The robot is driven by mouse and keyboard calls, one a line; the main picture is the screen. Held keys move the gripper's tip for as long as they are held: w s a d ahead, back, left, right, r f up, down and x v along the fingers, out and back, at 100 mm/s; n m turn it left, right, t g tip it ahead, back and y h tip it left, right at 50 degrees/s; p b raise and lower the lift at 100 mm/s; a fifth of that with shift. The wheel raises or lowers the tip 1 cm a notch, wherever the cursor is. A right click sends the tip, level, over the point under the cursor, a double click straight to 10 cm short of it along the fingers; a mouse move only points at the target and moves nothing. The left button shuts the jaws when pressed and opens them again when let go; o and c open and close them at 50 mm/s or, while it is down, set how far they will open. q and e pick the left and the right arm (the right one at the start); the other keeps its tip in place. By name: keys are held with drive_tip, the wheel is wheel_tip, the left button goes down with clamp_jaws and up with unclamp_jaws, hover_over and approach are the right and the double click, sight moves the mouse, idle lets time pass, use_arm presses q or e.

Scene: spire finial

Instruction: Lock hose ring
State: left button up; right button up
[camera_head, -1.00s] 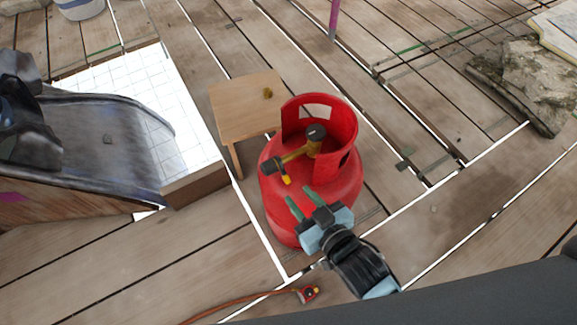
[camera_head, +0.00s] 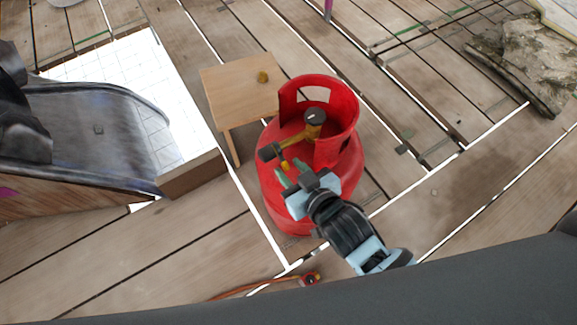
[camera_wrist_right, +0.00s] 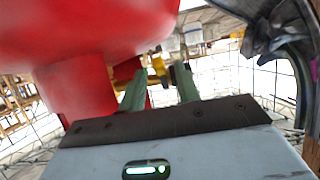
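A red gas cylinder (camera_head: 342,178) with a cut-out collar stands upright on the planks. Inside its collar is a brass valve (camera_head: 303,134) with a dark knob on top. A dark round end piece (camera_head: 268,152) sticks out on the left through the collar's opening, with a small yellow part below it. I cannot tell which part is the hose ring. My right gripper (camera_head: 287,174) is just below this end piece, apparently apart from it. Its green fingers are open and empty in the right wrist view (camera_wrist_right: 160,88), with yellow valve parts (camera_wrist_right: 158,70) beyond them. My left gripper is not in view.
A small wooden table (camera_head: 240,92) stands behind and left of the cylinder. An orange hose (camera_head: 255,289) with a red and black end (camera_head: 310,279) lies on the floor in front. A dark curved chute (camera_head: 95,135) is at left. Rocks (camera_head: 525,65) lie at far right.

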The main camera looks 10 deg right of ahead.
drive_tip(key=shift+w+a+f, duration=0.2)
drive_tip(key=shift+w+f, duration=0.1)
drive_tip(key=shift+w, duration=0.25)
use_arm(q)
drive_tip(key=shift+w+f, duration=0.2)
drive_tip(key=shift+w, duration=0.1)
use_arm(e)
clamp_jaws()
drive_tip(key=shift+a+f+t+y+b, duration=0.1)
drive_tip(key=shift+f+t+y+b, duration=0.25)
drive_tip(key=shift+b, duration=0.35)
drive_tip(key=shift+w+f+t+b, duration=0.2)
drive_tip(key=shift+f+t+b, duration=0.1)
drive_tip(key=shift+t+b, duration=0.4)
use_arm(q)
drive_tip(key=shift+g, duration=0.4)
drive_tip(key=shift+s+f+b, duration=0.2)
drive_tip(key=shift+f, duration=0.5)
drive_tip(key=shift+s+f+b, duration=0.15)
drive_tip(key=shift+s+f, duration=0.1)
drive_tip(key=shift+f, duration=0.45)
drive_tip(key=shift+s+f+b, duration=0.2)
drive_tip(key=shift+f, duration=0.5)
use_arm(e)
drive_tip(key=shift+w+t+y, duration=0.1)
drive_tip(key=shift+t+y, duration=0.15)
drive_tip(key=shift+t, duration=0.2)
